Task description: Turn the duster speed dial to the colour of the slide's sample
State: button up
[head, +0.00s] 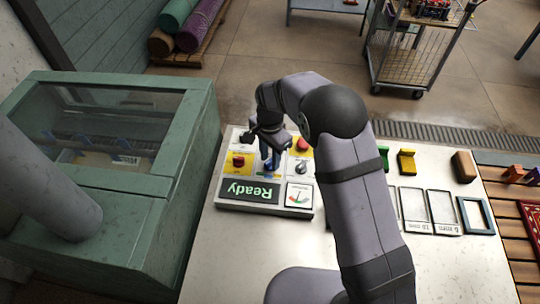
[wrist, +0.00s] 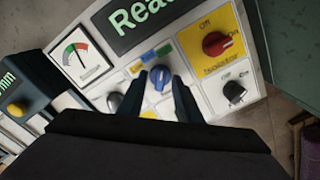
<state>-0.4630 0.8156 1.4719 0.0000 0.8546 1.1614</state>
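The blue dial (wrist: 159,78) is on the white control panel (head: 225,205), below a strip of coloured labels (wrist: 150,57) that includes green and blue. I take it to be the duster speed dial; its lettering is too small to read. My gripper (wrist: 160,82) points at the panel, with one finger on each side of this dial. I cannot tell whether the fingers touch it. In the head view my gripper (head: 269,160) is over the panel and largely hides the dial. I cannot make out which thing is the slide or its sample.
Near the dial are a red knob on yellow (wrist: 221,44), a black knob (wrist: 234,92), a grey knob (wrist: 115,102), a gauge (wrist: 80,52) and the "Ready" display (head: 250,191). A green windowed machine (head: 110,215) stands left. Frames (head: 445,208) and coloured blocks (head: 406,160) lie right.

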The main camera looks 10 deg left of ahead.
grip_shut()
jog(key=shift+n, duration=0.3)
jog(key=n+b, duration=0.1)
jog(key=n, duration=0.2)
jog(key=shift+n, duration=2.1)
jog(key=shift+r, duration=0.1)
grip_release()
